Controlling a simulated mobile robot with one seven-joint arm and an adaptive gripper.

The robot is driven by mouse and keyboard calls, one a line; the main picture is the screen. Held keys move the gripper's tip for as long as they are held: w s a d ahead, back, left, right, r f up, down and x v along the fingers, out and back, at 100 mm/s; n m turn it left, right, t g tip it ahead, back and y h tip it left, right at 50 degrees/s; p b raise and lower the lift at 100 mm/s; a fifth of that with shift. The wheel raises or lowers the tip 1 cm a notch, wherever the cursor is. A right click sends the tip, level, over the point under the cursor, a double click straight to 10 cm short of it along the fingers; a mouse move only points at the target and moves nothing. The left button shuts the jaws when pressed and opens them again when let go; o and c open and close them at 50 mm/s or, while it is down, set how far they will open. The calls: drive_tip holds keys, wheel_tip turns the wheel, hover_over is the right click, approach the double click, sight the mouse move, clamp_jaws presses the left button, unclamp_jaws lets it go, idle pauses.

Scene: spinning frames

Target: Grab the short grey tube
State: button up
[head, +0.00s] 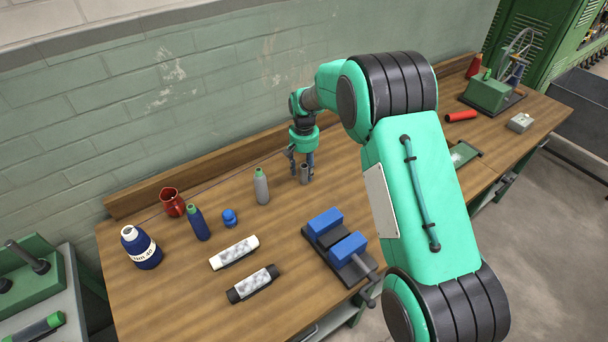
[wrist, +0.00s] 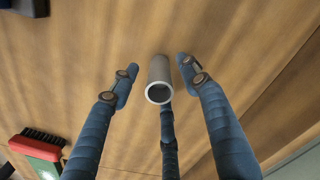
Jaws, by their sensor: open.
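The short grey tube (head: 304,174) stands upright on the wooden workbench, near the back wall. In the wrist view the grey tube (wrist: 159,72) shows its open, hollow end towards the camera. My gripper (head: 300,163) points down at it from above. In the wrist view my gripper (wrist: 157,68) is open, with a blue finger on each side of the tube and a third finger below it in the picture. Gaps show between the tube and the two side fingers.
A grey bottle with a green cap (head: 262,187) stands left of the tube. A blue vise (head: 338,240) sits in front. A blue bottle (head: 198,224), red jug (head: 173,202) and white-blue container (head: 140,247) stand further left. A red-backed brush (wrist: 38,143) lies at lower left.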

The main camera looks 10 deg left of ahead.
idle(0.3)
drive_tip(key=c, duration=1.1)
drive_tip(key=shift+r, duration=0.1)
drive_tip(key=shift+r, duration=0.4)
wheel_tip(320, 180, up, 3)
drive_tip(key=shift+s+f+p, duration=0.1)
drive_tip(key=shift+p, duration=0.3)
drive_tip(key=s+d, duration=0.2)
drive_tip(key=s, duration=0.2)
drive_tip(key=s+d+p, duration=0.1)
drive_tip(key=s+d, duration=0.1)
drive_tip(key=s, duration=0.3)
drive_tip(key=s+d+r, duration=0.1)
drive_tip(key=s+d, duration=0.1)
drive_tip(key=s, duration=0.3)
drive_tip(key=shift+s+d+r, duration=0.1)
drive_tip(key=shift+s+d, duration=0.1)
drive_tip(key=shift+d, duration=0.1)
